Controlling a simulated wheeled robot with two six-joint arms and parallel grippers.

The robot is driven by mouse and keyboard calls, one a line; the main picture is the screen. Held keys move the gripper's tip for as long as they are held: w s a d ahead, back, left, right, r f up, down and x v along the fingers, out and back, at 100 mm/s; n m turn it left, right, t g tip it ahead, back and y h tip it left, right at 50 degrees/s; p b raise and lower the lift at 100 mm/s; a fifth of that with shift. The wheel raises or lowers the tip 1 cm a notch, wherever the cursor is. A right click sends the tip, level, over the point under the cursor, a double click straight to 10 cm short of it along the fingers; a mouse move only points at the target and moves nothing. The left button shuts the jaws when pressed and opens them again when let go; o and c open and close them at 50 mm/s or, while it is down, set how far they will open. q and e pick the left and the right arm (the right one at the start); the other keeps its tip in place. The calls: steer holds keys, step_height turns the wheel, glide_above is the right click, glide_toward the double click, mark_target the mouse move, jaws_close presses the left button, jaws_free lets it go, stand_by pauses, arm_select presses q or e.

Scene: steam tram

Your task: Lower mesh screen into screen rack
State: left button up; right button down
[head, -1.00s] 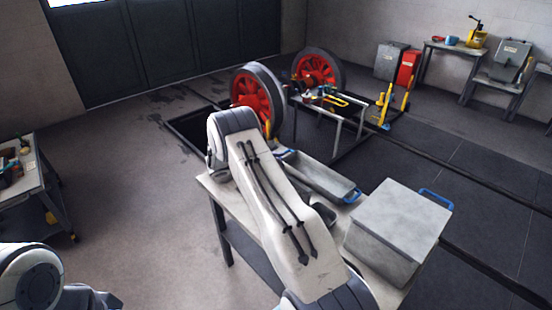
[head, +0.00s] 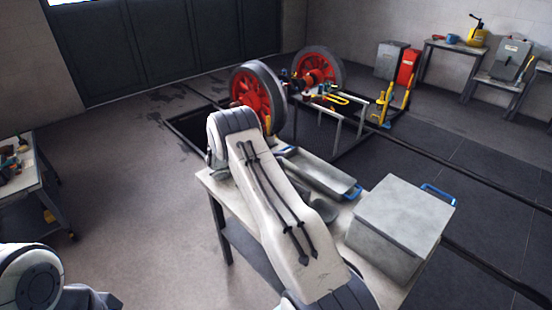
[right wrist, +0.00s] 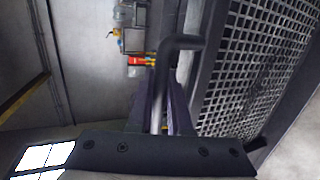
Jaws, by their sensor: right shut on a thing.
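The mesh screen (right wrist: 262,75) fills the right side of the right wrist view, a dark frame around a square grid. A dark bent handle (right wrist: 187,42) sticks out from its side. My right gripper (right wrist: 165,105) is shut on this handle, with a finger on each side. In the head view my right arm crosses the middle and hides that gripper and the screen. I cannot pick out the screen rack in either view. Of my left arm only a part shows at the bottom left of the head view, and its gripper is not visible.
A table (head: 222,213) under my right arm bears a long grey tray (head: 322,174) with blue handles and a big grey box (head: 400,222). Red wheels (head: 252,95) stand behind it by a floor pit. Another bench (head: 45,190) is at the left, with open floor between.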

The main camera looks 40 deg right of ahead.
arm_select(q)
steer(key=shift+f, duration=0.2)
arm_select(e)
steer(key=c, duration=0.8)
jaws_free()
steer(key=shift+o, duration=0.2)
steer(key=shift+f, duration=0.25)
arm_select(q)
steer(key=shift+a+f, duration=0.1)
steer(key=shift+a, duration=0.25)
arm_select(e)
steer(key=v, duration=0.8)
steer(key=shift+r, duration=0.15)
